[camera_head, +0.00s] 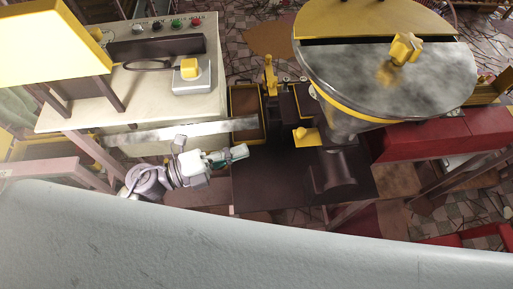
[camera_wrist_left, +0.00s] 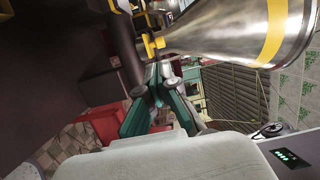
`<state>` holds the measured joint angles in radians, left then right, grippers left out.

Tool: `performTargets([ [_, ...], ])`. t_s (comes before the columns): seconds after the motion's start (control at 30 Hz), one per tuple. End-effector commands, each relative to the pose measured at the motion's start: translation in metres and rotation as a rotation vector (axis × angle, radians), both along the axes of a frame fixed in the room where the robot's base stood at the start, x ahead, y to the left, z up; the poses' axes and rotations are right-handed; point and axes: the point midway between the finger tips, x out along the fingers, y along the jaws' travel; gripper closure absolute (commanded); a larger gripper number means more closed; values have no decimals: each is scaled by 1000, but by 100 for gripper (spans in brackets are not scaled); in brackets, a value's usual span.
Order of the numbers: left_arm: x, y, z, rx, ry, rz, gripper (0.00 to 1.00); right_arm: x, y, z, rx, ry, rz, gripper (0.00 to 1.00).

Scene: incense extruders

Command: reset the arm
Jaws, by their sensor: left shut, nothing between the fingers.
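My left gripper (camera_head: 238,153) shows in the head view left of the middle, at the end of my white and grey arm. Its green fingers are shut and empty, just in front of a brown tray with a yellow rim. In the left wrist view the gripper (camera_wrist_left: 158,75) points toward a yellow knob (camera_wrist_left: 152,45) and the metal hopper (camera_wrist_left: 235,25). A gap to them cannot be judged there. My right gripper is in neither view.
The extruder's round metal hopper (camera_head: 350,75) stands at the right above a dark table (camera_head: 270,190). A control panel (camera_head: 130,90) with coloured buttons is at the left. A red block (camera_head: 450,133) is at the right. Patterned floor shows behind.

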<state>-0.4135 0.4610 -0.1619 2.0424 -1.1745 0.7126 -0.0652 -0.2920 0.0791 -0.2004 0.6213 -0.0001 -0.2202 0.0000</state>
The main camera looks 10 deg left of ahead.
Motion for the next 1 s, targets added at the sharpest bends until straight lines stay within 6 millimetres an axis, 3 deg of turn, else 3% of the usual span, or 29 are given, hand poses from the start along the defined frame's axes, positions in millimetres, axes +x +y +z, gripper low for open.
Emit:
performTargets([
  [0.17,-7,11,0,1,0,0,100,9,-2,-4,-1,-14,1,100],
  [0.37,-6,13,0,-2,3,3,100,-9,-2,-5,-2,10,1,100],
  [0.47,2,19,-13,-27,49,48,100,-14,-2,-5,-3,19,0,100],
  [0.53,16,31,-35,-69,126,126,100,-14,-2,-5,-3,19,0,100],
  [0.67,42,69,-107,-184,357,358,100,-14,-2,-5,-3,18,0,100],
  [0.77,47,101,-177,-269,559,562,100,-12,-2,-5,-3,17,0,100],
  [0.87,34,128,-248,-332,756,755,100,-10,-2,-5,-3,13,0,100],
  [1.0,-11,153,-342,-390,1026,1013,100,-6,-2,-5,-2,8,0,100],
])
